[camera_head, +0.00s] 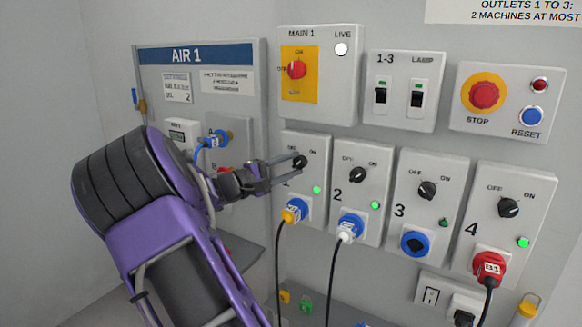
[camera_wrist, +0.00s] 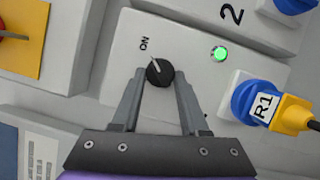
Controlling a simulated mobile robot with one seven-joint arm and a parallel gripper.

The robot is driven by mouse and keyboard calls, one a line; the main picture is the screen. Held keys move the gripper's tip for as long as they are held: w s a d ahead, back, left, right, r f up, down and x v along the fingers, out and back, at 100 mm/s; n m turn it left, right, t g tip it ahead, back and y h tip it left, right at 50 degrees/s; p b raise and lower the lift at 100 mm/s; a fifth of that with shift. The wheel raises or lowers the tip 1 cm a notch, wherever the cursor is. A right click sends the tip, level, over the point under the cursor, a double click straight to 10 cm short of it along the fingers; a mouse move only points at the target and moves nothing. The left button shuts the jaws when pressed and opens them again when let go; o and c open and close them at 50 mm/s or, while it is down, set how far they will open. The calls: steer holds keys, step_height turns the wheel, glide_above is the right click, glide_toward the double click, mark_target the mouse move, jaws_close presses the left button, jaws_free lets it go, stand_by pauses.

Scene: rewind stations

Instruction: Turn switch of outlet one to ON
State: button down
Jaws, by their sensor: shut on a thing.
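The black rotary switch of outlet one (camera_head: 299,164) is on the grey panel marked 1. It also shows in the wrist view (camera_wrist: 160,73), where its pale pointer line points towards the ON label (camera_wrist: 144,43). My gripper (camera_head: 301,160) is shut on the switch knob, with one finger on each side in the wrist view. The OFF label is not visible in the wrist view. The green lamp of outlet one (camera_wrist: 220,54) is lit. A blue and yellow plug tagged R1 (camera_wrist: 265,105) sits in its socket.
Outlet two (camera_head: 357,175), outlet three (camera_head: 428,190) and outlet four (camera_head: 508,208) stand to the right with their own switches. The main switch (camera_head: 297,70) is above. The AIR 1 panel (camera_head: 195,57) is at left, behind my arm. Cables hang below.

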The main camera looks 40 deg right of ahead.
steer(key=shift+c, duration=2.1)
jaws_free()
steer(key=shift+a, duration=0.1)
steer(key=a+f+p, duration=0.1)
steer(key=a, duration=1.6)
steer(key=shift+f, duration=0.15)
steer(key=shift+a, duration=0.1)
